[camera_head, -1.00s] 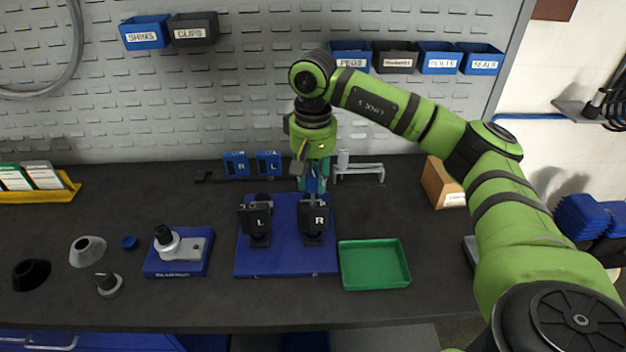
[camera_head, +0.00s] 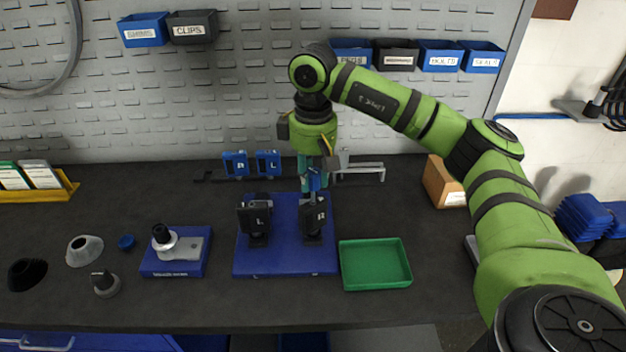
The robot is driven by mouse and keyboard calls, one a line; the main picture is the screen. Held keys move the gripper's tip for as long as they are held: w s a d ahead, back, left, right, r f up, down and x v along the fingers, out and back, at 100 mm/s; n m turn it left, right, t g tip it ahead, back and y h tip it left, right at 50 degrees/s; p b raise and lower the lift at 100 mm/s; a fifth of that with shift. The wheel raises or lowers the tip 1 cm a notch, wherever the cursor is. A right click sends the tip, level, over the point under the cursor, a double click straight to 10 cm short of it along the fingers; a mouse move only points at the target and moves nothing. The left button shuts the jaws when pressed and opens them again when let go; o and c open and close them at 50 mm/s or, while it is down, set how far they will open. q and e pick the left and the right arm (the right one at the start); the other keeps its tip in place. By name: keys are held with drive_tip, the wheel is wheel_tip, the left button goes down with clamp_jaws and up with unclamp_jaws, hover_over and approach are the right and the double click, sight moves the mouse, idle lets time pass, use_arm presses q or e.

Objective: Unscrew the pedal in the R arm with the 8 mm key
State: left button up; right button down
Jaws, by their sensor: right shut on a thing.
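The crank arm marked R (camera_head: 314,217) stands at the right on a blue base plate (camera_head: 285,265). The black arm marked L (camera_head: 256,220) stands to its left. My right gripper (camera_head: 313,183) points down just behind and above the R arm. It is shut on a slim blue-handled tool, seemingly the 8 mm key (camera_head: 316,181). The key's lower end is hidden, so I cannot tell how it sits in the pedal. The pedal at the R arm is hard to make out. My left gripper is not in view.
A green tray (camera_head: 375,264) lies empty right of the base plate. A rack with silver keys (camera_head: 360,172) is behind it to the right. Two blue holders (camera_head: 236,164) stand behind. A blue stand (camera_head: 176,264) is at left. The bench front is clear.

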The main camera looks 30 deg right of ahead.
idle(0.5)
drive_tip(key=shift+r+p, duration=0.2)
drive_tip(key=shift+p, duration=0.1)
drive_tip(key=shift+r, duration=0.15)
drive_tip(key=m, duration=1.2)
drive_tip(key=shift+m, duration=0.3)
drive_tip(key=m, duration=0.6)
drive_tip(key=shift+m+p, duration=0.3)
drive_tip(key=shift+m, duration=0.1)
drive_tip(key=m, duration=0.6)
drive_tip(key=shift+m, duration=0.4)
